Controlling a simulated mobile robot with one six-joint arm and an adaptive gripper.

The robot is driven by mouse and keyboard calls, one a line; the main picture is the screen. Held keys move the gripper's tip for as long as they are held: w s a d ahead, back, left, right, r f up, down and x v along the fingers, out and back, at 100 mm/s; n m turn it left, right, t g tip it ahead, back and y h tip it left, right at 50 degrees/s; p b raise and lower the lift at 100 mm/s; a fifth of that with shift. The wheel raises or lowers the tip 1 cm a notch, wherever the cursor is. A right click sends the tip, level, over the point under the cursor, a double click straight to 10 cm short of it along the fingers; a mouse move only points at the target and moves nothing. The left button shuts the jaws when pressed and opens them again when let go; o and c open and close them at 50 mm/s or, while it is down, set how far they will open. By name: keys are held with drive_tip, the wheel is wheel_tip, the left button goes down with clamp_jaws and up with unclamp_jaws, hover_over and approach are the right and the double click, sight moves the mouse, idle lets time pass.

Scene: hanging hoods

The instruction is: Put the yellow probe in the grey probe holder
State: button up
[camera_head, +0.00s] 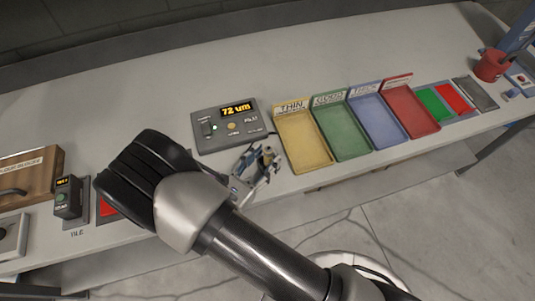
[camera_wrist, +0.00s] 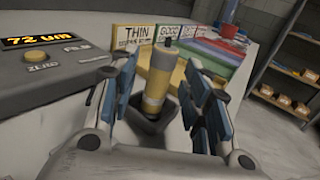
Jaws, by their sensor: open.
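The yellow probe (camera_wrist: 156,84), a yellow cylinder with a grey tip, stands nearly upright in the wrist view. Its lower end sits in the dark grey probe holder (camera_wrist: 150,125), a square block on the bench. My gripper (camera_wrist: 160,105) is open, with one blue-padded finger on each side of the probe and gaps showing between. In the head view my gripper (camera_head: 258,170) is at the bench's front edge, just in front of the gauge box. It mostly hides the holder there; only a small yellow part of the probe (camera_head: 267,151) shows.
The gauge box (camera_head: 228,126) reads 72 um. To its right stand yellow (camera_head: 303,143), green, blue and red (camera_head: 412,113) trays, the first labelled THIN. A red cup (camera_head: 490,66) is at the far right. A wooden box (camera_head: 32,171) is at left. The bench behind is clear.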

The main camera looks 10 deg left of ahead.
drive_tip(key=v, duration=1)
drive_tip(key=w+d+r+m+g+h, duration=0.2)
drive_tip(key=d+r+m+g, duration=0.5)
drive_tip(key=d+m, duration=0.15)
drive_tip(key=w+d+r+m+g+h, duration=0.2)
drive_tip(key=d+r+m+g, duration=0.45)
drive_tip(key=d, duration=0.35)
drive_tip(key=s+d+r+m+t+y, duration=0.1)
drive_tip(key=s+d+r+m+y, duration=0.6)
drive_tip(key=m, duration=0.9)
drive_tip(key=shift+s+d+r+m+t+y, duration=0.2)
drive_tip(key=shift+d+r+m+t+y, duration=0.15)
drive_tip(key=shift+d+r+y, duration=1.3)
drive_tip(key=shift+a+r+y, duration=0.15)
drive_tip(key=shift+a+y, duration=0.05)
drive_tip(key=shift+y, duration=0.05)
